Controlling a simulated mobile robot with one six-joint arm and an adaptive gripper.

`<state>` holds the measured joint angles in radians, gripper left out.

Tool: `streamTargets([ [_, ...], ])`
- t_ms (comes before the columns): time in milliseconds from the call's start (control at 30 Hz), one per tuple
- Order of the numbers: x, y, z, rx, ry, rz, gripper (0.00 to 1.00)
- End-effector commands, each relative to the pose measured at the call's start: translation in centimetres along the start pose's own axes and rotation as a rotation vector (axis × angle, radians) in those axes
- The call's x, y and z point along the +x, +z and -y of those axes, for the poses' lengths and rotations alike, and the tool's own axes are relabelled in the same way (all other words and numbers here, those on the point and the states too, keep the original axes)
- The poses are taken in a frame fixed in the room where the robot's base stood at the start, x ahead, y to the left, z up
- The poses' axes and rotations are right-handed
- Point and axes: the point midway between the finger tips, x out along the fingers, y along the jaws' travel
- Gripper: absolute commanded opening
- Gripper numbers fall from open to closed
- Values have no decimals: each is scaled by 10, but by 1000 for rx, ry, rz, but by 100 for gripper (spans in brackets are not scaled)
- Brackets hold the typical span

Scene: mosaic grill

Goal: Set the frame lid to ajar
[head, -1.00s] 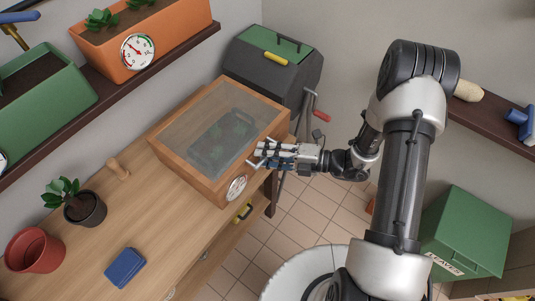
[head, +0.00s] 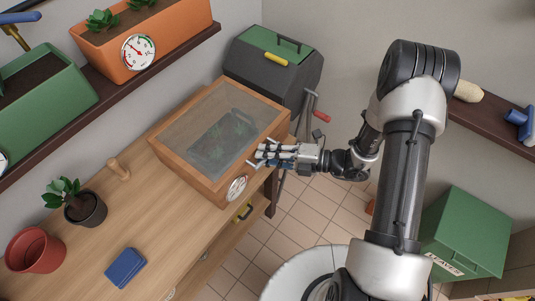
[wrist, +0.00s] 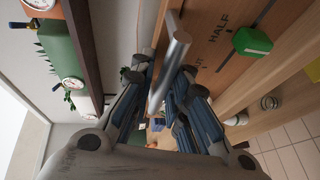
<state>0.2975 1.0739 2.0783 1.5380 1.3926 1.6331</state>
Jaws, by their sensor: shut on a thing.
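The wooden frame (head: 212,190) stands on the bench in the head view, and a tray of plants shows through its glazed lid (head: 185,115). The lid looks down or nearly down; a small gap cannot be told. My gripper (head: 264,153) is at the frame's front right edge. In the wrist view, a pale metal bar, the lid handle (wrist: 176,56), runs between the fingers of my gripper (wrist: 163,82), which is shut on it. Wood beside the handle carries the word HALF and a tick mark, with a green block (wrist: 252,41) near them. The fingertips partly hide the handle.
A dark grill (head: 270,75) with a green top and a red-handled crank (head: 321,117) stands behind the frame. A blue box (head: 125,268), potted plant (head: 84,207), red pot (head: 35,250) and wooden peg (head: 118,168) are on the bench. A green bin (head: 465,230) stands at right.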

Motion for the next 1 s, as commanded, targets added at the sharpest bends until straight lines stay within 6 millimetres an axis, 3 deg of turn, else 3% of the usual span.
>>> streamTargets([
  [1000,0,-1,-122,124,-300,-3,0],
])
